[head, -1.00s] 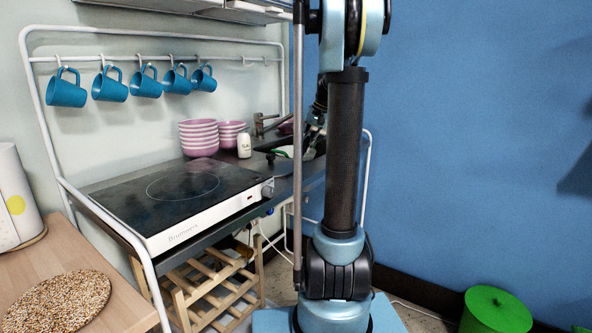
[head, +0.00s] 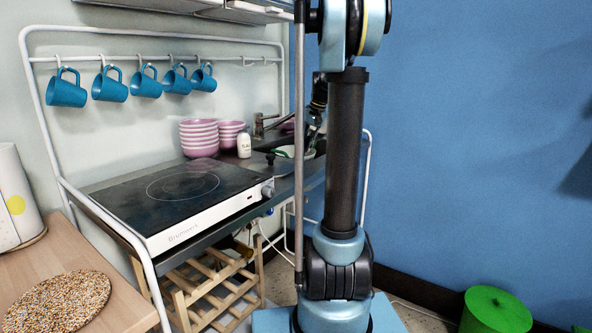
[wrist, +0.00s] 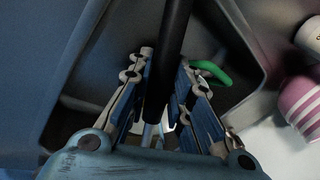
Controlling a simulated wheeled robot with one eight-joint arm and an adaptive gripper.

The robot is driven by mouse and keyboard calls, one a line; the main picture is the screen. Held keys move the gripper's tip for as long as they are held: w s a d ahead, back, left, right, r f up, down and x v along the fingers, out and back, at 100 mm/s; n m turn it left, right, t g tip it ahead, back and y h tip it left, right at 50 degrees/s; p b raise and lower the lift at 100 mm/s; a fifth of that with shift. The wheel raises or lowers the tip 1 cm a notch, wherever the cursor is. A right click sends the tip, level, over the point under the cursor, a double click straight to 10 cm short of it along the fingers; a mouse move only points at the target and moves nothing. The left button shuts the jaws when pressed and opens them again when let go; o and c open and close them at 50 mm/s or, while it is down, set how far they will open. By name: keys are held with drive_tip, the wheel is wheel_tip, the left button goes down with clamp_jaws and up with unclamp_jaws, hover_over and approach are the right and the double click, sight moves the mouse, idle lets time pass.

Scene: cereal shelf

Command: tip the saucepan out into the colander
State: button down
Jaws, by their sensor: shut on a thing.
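In the wrist view my gripper (wrist: 160,100) is shut on a long black handle (wrist: 172,45), which I take to be the saucepan's; it runs up between the fingers. The pan body cannot be made out clearly. A green loop (wrist: 212,70), probably part of the colander, shows just right of the fingers, over the grey sink (wrist: 235,40). In the head view a white and green rim (head: 291,152) shows at the sink, partly hidden by my arm and a pole. A dark end (head: 269,158) sticks out left of it. The contents of both vessels are hidden.
Stacked pink bowls (head: 198,138) and a white shaker (head: 244,146) stand left of the sink; a striped bowl (wrist: 302,100) is close right in the wrist view. A black hob (head: 170,190) lies nearer. A faucet (head: 259,125) stands behind.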

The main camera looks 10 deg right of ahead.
drive_tip(key=shift+h, duration=0.3)
idle(0.4)
drive_tip(key=shift+a+r+h, duration=0.6)
drive_tip(key=shift+r+h, duration=0.15)
drive_tip(key=shift+h, duration=0.05)
idle(0.7)
drive_tip(key=shift+h, duration=0.9)
idle(0.5)
drive_tip(key=shift+f, duration=0.1)
